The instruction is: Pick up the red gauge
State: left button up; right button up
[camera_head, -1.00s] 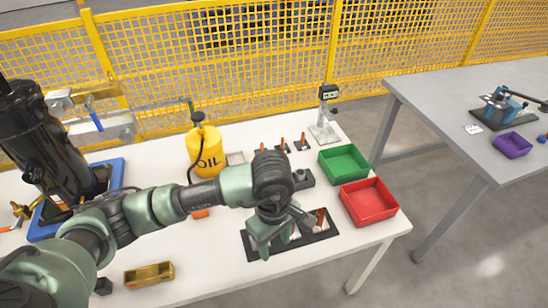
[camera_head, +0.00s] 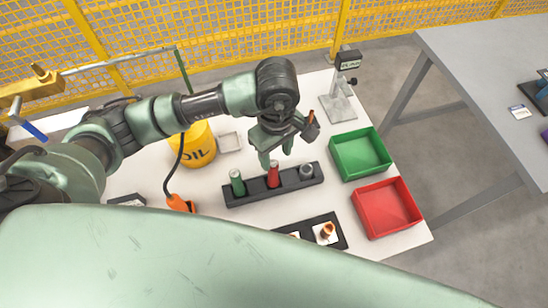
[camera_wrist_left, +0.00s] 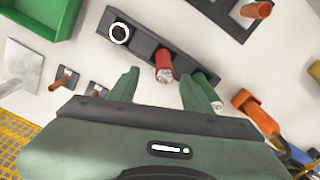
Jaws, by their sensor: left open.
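The red gauge (camera_head: 273,175) stands upright in the middle of a dark rack (camera_head: 247,196), between a green gauge (camera_head: 237,183) and a grey round piece (camera_head: 306,171). My left gripper (camera_head: 275,153) is open and empty, pointing down just above and behind the red gauge. In the left wrist view the red gauge (camera_wrist_left: 164,64) shows between and just beyond the open fingertips (camera_wrist_left: 160,77). I cannot tell whether a finger touches it. The green gauge (camera_wrist_left: 211,78) is partly hidden by the right-hand finger there. My right gripper is out of view.
A green bin (camera_head: 361,154) and a red bin (camera_head: 387,207) stand right of the rack. A display stand (camera_head: 342,100) is behind. A yellow oil can (camera_head: 197,148) stands left. A black tray (camera_head: 340,240) lies in front, partly hidden by my own pale green body part.

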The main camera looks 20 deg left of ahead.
aim_at(275, 163)
pick_arm(q)
jog(key=shift+w+f, duration=0.1)
jog(key=shift+f, duration=0.15)
jog(key=shift+f+p, duration=0.35)
jog(key=shift+f, duration=0.55)
jog(key=shift+s+f, duration=0.3)
jog(key=shift+f, duration=0.05)
jog(key=f, duration=0.1)
jog(key=f+p, duration=0.2)
jog(key=shift+s+a+f, duration=0.15)
jog(key=shift+a+f, duration=0.15)
jog(key=shift+f, duration=0.55)
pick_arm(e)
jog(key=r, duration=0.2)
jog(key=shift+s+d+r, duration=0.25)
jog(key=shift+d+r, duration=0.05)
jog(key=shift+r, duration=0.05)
pick_arm(q)
grip_shut()
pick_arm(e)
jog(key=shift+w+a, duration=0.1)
